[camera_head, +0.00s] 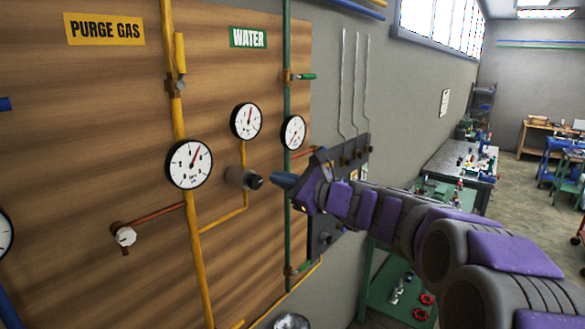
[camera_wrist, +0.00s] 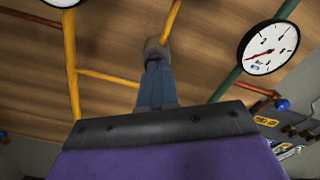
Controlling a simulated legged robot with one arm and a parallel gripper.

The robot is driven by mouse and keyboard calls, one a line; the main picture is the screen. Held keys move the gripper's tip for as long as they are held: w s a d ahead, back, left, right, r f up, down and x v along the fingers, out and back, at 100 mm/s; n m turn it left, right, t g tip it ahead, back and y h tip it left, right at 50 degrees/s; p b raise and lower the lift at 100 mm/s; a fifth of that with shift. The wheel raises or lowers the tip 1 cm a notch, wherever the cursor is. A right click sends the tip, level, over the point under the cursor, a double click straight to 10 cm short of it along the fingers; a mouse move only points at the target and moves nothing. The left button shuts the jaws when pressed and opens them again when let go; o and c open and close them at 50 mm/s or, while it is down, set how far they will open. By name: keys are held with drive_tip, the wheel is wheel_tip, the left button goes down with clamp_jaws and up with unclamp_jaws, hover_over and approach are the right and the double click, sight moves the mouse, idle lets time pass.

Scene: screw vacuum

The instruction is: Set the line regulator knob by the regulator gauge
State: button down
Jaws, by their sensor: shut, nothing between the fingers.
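The regulator knob (camera_head: 243,178) is a grey cylinder with a dark end, on a thin yellow pipe that branches from the main one. It also shows in the wrist view (camera_wrist: 155,48), just beyond my fingertips. The round white regulator gauge (camera_head: 246,120) sits directly above it; its needle points roughly upward, and its numbers are too small to read. My gripper (camera_head: 277,180) has blue fingers, pressed together and empty, pointing at the knob's end. In the head view a small gap shows between them. The fingers also show in the wrist view (camera_wrist: 157,82) and hide part of the knob.
A larger gauge (camera_head: 189,164) is on the yellow pipe at left. Another gauge (camera_head: 292,132) is by the green pipe (camera_head: 287,215), close to my gripper. A dark panel (camera_head: 345,165) stands behind my arm.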

sight(255, 182)
drive_tip(key=x, duration=0.3)
drive_tip(key=p+x, duration=0.1)
drive_tip(key=x, duration=0.1)
drive_tip(key=shift+w+r, duration=0.25)
drive_tip(key=shift+w, duration=0.2)
